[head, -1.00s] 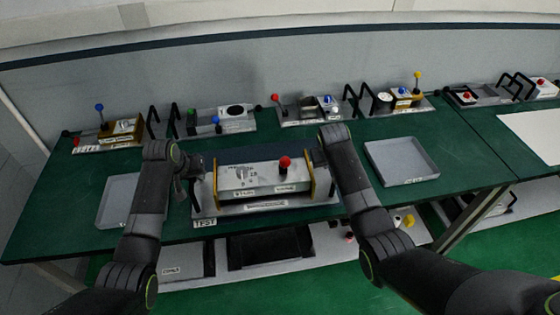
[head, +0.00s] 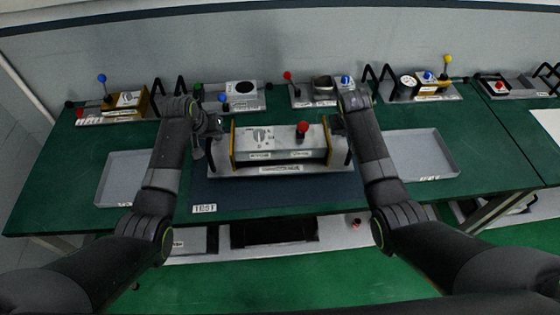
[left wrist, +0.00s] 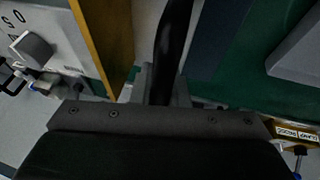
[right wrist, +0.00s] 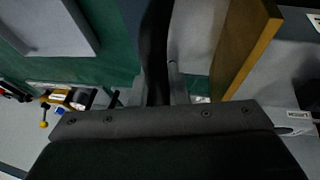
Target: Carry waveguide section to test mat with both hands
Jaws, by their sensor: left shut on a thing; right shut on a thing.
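The waveguide section (head: 281,145) is a pale grey box with a dial, a red knob and orange-yellow end plates, on a wide light base. In the head view it appears level over the dark blue test mat (head: 270,192), whose near part is bare behind the TEST label. I cannot tell whether its base touches the mat. My left gripper (head: 210,135) is shut on the black handle at its left end, and my right gripper (head: 341,133) on the handle at its right end. Each wrist view shows a black handle and an orange end plate; the fingertips are mostly hidden.
A grey tray (head: 103,190) lies left of the mat and another (head: 455,168) lies right. Several devices with coloured knobs stand along the back of the green table (head: 50,208), close behind the section. A shelf with more equipment (head: 275,235) is below the front edge.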

